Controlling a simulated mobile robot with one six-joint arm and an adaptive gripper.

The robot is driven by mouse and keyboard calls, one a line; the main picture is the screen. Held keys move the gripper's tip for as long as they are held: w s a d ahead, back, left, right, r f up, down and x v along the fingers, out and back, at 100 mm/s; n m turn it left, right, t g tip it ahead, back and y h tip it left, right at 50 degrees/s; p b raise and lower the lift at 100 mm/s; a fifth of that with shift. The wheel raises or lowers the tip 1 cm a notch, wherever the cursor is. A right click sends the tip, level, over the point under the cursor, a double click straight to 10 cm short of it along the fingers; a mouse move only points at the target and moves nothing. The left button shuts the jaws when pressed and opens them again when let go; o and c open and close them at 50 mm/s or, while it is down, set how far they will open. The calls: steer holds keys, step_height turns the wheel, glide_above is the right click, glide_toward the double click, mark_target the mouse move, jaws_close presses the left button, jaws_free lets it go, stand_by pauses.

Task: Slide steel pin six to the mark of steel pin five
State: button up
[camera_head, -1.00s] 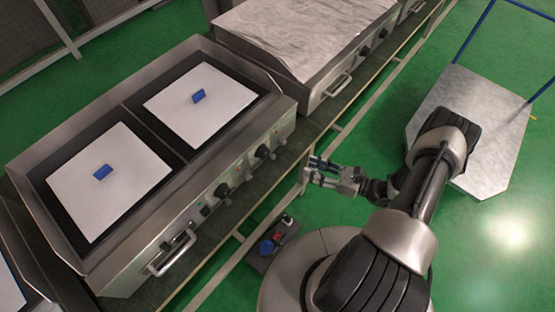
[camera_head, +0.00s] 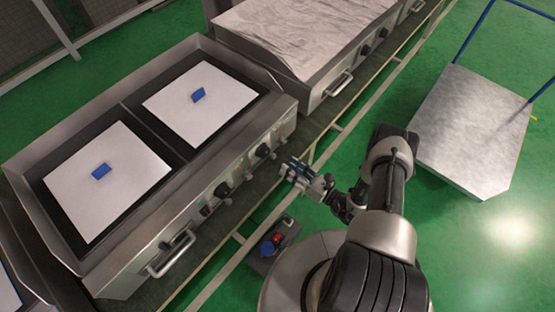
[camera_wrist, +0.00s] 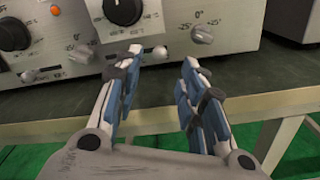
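Small steel pins stick out of the grey front panel of the heating unit; in the wrist view one (camera_wrist: 202,34) sits at the right by a degree scale, another (camera_wrist: 82,54) at the left. I cannot tell which are pins five and six. A dark round knob (camera_wrist: 122,10) lies between these two pins. My gripper (camera_wrist: 162,58) is open and empty, its two blue-padded fingers apart below the panel's knobs. In the head view my gripper (camera_head: 290,170) is just right of the unit's front, apart from it.
The heating unit (camera_head: 222,172) carries two white sheets (camera_head: 142,148), each with a blue block (camera_head: 101,171). A second appliance (camera_head: 300,45) stands behind it. A dark ledge (camera_wrist: 240,92) runs below the panel. A grey cart (camera_head: 470,140) stands at right on green floor.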

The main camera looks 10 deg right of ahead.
mark_target(276, 157)
steer(key=b+x, duration=0.1)
steer(key=x, duration=0.6)
steer(key=shift+c, duration=0.6)
steer(key=shift+s, duration=0.1)
jaws_close()
